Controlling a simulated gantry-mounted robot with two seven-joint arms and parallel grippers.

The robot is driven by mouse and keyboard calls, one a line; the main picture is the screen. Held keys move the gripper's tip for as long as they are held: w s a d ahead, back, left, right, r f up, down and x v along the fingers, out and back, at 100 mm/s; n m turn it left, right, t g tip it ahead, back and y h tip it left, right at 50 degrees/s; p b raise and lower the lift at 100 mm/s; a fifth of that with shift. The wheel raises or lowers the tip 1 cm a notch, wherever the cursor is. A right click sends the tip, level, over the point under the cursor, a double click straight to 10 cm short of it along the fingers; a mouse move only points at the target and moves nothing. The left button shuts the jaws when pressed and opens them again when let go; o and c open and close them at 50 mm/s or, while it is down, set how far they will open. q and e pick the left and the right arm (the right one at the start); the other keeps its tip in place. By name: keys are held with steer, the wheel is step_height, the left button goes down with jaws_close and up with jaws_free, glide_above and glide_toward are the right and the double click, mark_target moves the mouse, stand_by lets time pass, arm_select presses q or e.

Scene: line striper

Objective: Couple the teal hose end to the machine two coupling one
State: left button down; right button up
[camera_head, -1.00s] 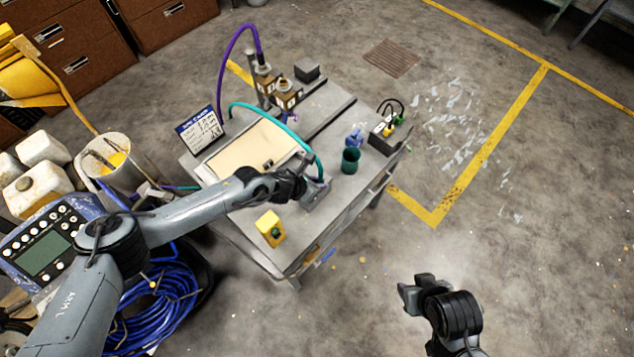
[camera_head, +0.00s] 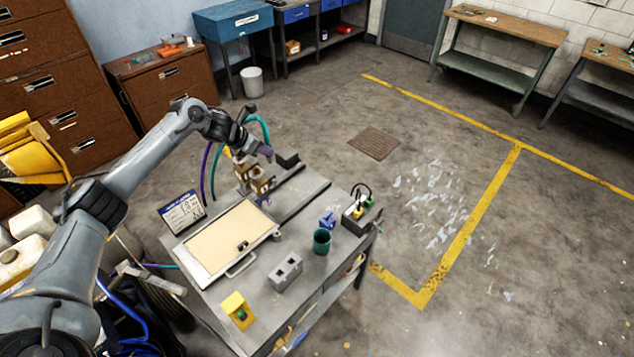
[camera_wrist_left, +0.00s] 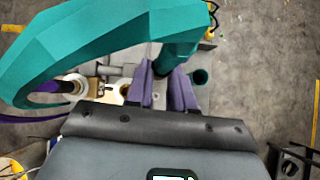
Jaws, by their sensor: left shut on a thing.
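My left gripper (camera_head: 264,153) is shut on the teal hose (camera_head: 264,126) near its end and holds it above the back of the table, close to the brass-coloured couplings (camera_head: 244,174). In the left wrist view the teal hose (camera_wrist_left: 110,38) arches across the top, and its end drops between the purple finger pads (camera_wrist_left: 164,88). The hose tip is hidden behind the fingers. Two couplings with pale round tops (camera_wrist_left: 72,84) show left of the fingers there. I cannot tell which is machine two coupling one. My right gripper is out of view.
A purple hose (camera_head: 206,172) rises beside the couplings. The table also holds a framed tan panel (camera_head: 226,238), a grey two-hole block (camera_head: 286,272), a green cup (camera_head: 321,241), a yellow button box (camera_head: 237,310), a sign (camera_head: 182,212) and a dark box with cables (camera_head: 358,216).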

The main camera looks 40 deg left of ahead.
arm_select(q)
steer(key=s+a+r, duration=0.3)
steer(key=a, duration=0.2)
steer(key=shift+n, duration=0.4)
steer(key=shift+f+b, duration=1.55)
steer(key=shift+f, duration=1.75)
steer(key=shift+f+b, duration=1.45)
steer(key=shift+f, duration=0.25)
steer(key=c, duration=0.6)
jaws_free()
steer(key=shift+r, duration=0.15)
